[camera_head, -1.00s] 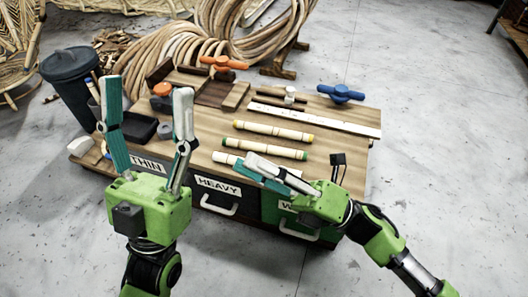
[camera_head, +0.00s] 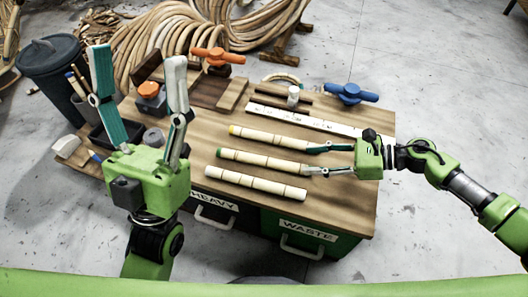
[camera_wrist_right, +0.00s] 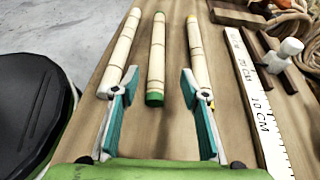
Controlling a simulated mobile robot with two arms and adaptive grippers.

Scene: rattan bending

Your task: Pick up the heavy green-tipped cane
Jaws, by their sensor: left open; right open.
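The green-tipped cane (camera_head: 262,161) lies on the workbench between a yellow-tipped cane (camera_head: 270,138) and a plain cane (camera_head: 255,183). In the right wrist view the green-tipped cane (camera_wrist_right: 156,55) points away from me, its near green end between my open fingers. My right gripper (camera_head: 308,160) is open at the canes' right ends. Its left finger overlaps the plain cane (camera_wrist_right: 124,50) in the wrist view and its right finger overlaps the yellow-tipped cane (camera_wrist_right: 196,50); I cannot tell whether they touch. My left gripper (camera_head: 137,52) is open, empty and raised over the bench's left side.
A white ruler (camera_head: 305,123) lies behind the canes, with blue (camera_head: 349,92) and orange (camera_head: 218,56) clamps further back. Drawers labelled HEAVY (camera_head: 214,204) and WASTE (camera_head: 307,231) face the front. A dark bin (camera_head: 52,70) stands at left. Bench surface right of the canes is clear.

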